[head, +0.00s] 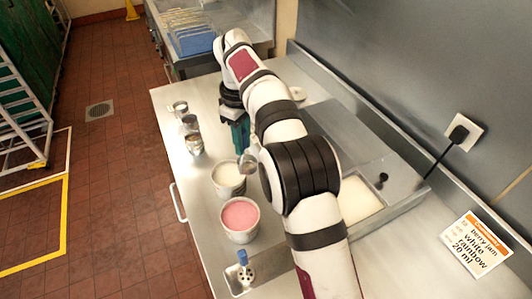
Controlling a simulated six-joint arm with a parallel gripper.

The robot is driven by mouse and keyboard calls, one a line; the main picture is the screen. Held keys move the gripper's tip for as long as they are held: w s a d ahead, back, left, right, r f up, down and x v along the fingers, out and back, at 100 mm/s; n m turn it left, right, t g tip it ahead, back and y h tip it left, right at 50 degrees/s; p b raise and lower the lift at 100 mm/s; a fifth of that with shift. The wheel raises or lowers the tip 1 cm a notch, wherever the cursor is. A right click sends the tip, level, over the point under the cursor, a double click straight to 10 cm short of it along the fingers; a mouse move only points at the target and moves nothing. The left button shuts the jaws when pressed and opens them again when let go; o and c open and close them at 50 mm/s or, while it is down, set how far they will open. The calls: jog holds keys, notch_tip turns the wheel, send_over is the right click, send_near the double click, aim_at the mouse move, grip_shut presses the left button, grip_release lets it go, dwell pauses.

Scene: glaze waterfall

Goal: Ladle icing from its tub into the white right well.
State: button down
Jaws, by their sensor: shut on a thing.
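My gripper (240,138), with teal fingers, points down over the steel counter and is shut on a metal ladle. The ladle's small cup (248,163) hangs just above the right rim of the tub of white icing (228,175). I cannot tell whether the cup holds icing. A steel unit (405,185) stands right of my arm; a pale cream surface (362,202) shows in an opening in it. My arm hides most of that unit, and I cannot make out which well is which.
A tub of pink jam (240,216) stands in front of the icing tub. A blue-handled tool (243,262) sits in a small steel tray. Several small cups (190,123) stand at the counter's left edge. An order card (475,245) reads berry jam, white, rainbow, 20 ml.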

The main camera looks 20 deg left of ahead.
jog(key=shift+w+a+f+n, duration=0.1)
jog(key=shift+a+f+n, duration=0.75)
jog(key=shift+f+n, duration=0.95)
jog(key=shift+w+a+f+n, duration=0.1)
jog(key=shift+a+f+n, duration=0.8)
jog(key=shift+f+n, duration=0.85)
jog(key=shift+w+a+f+n, duration=0.1)
jog(key=shift+a+f+n, duration=1)
jog(key=shift+n, duration=1.15)
jog(key=shift+d+f, duration=0.1)
jog(key=shift+d, duration=0.15)
